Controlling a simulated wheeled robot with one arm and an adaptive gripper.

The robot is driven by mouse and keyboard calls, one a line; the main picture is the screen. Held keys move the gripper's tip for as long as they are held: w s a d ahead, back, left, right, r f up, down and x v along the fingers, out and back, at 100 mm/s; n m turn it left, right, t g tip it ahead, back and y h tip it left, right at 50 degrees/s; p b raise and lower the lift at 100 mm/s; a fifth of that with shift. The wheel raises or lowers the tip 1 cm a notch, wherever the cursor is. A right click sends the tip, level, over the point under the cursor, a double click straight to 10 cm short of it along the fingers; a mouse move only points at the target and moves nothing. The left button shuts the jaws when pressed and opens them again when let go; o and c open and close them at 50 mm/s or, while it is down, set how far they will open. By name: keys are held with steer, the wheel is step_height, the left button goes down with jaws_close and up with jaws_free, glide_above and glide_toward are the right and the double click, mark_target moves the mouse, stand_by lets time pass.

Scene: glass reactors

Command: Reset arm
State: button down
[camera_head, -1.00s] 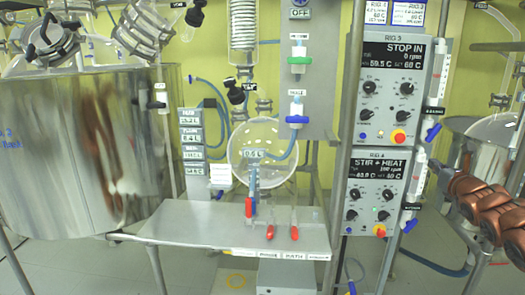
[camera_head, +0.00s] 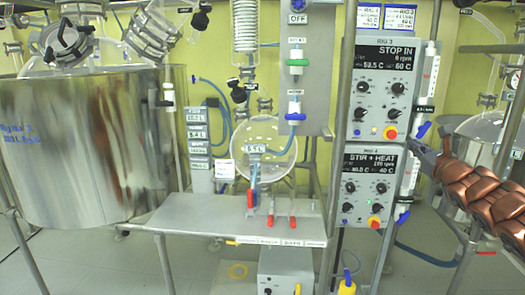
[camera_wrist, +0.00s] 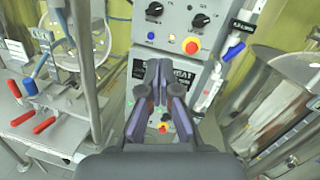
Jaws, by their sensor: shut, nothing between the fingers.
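In the wrist view my gripper (camera_wrist: 158,68) points away from the camera, toward the lower control box. Its dark, purple-edged fingers are close together, with nothing seen between them. In the head view my arm, with copper-coloured segments, enters from the right edge. Its grey end (camera_head: 428,160) shows beside the control panels. The fingers are too small to make out there.
Two control boxes, RIG 3 (camera_head: 383,88) and RIG 4 (camera_head: 369,188), stand left of my arm. A large steel vessel (camera_head: 85,140) is at left. A shelf (camera_head: 190,217) holds red-handled clamps (camera_head: 268,221). A glass vessel (camera_head: 492,128) stands behind my arm.

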steer(key=s+a+r+n+g+y+p, duration=0.1)
steer(key=s+a+r+n+y, duration=0.15)
steer(key=a+n, duration=0.4)
steer(key=s+a+r+n+g+y+p, duration=0.1)
steer(key=s+a+r+n+g+y, duration=0.2)
steer(key=a, duration=0.7)
steer(key=s+a+r+n+y+p, duration=0.1)
steer(key=s+a+r+n+y, duration=0.15)
steer(key=a+n+y, duration=0.4)
steer(key=s+a+f+n+g+h+p, duration=0.1)
steer(key=s+a+f+n+g, duration=0.25)
steer(key=s+a, duration=0.35)
steer(key=s+a+f+n+g+h+p, duration=0.15)
steer(key=s+a+n+g, duration=0.3)
steer(key=a, duration=0.45)
steer(key=s+d+f+n+g+h+p, duration=0.15)
steer(key=s+f+n+g+h, duration=0.35)
steer(key=s+f, duration=0.95)
steer(key=s+d+f+n+g+h+p, duration=0.1)
steer(key=s+d+f+g+h, duration=0.1)
steer(key=s+d, duration=0.5)
steer(key=s+d+f+n+g+h+p, duration=0.1)
steer(key=s+d+f+n+h, duration=0.1)
steer(key=s+d+f+h, duration=0.2)
steer(key=s+d, duration=0.3)
steer(key=s, duration=0.1)
steer(key=shift+g, duration=0.4)
steer(key=shift+a, duration=0.1)
